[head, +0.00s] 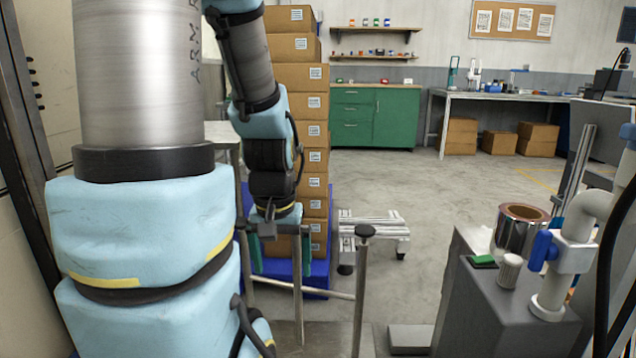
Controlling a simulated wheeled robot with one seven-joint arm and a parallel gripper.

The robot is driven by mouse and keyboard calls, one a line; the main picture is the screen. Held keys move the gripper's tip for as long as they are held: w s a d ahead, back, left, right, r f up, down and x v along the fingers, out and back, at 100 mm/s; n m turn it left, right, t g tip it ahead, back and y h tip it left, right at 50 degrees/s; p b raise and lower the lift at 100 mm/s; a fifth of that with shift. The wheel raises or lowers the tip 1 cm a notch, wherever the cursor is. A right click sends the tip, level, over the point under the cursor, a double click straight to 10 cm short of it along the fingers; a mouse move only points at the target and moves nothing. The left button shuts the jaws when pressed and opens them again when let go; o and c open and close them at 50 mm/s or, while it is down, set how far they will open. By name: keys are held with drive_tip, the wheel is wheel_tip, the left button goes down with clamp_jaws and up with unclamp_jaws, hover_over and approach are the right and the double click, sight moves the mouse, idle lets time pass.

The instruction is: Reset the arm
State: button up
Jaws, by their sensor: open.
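My arm, with light blue and grey metal links, fills the left side of the head view and bends down from the top. My gripper (277,262) hangs at its end, pointing down, left of centre. Its fingers are spread apart and I see nothing held between them. It shows in front of the stacked cardboard boxes (306,104). The fingertips are hard to tell from the metal rails behind and beside them.
A metal rail frame (359,290) stands just right of the gripper. A grey machine (487,310) with a copper-coloured reel (522,228) and a pipe valve (565,252) is at the right. A green cabinet (397,118) stands at the back. Open floor lies mid-room.

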wheel_tip(320, 180, up, 24)
drive_tip(key=p, duration=2.1)
drive_tip(key=shift+f, duration=0.25)
idle(0.7)
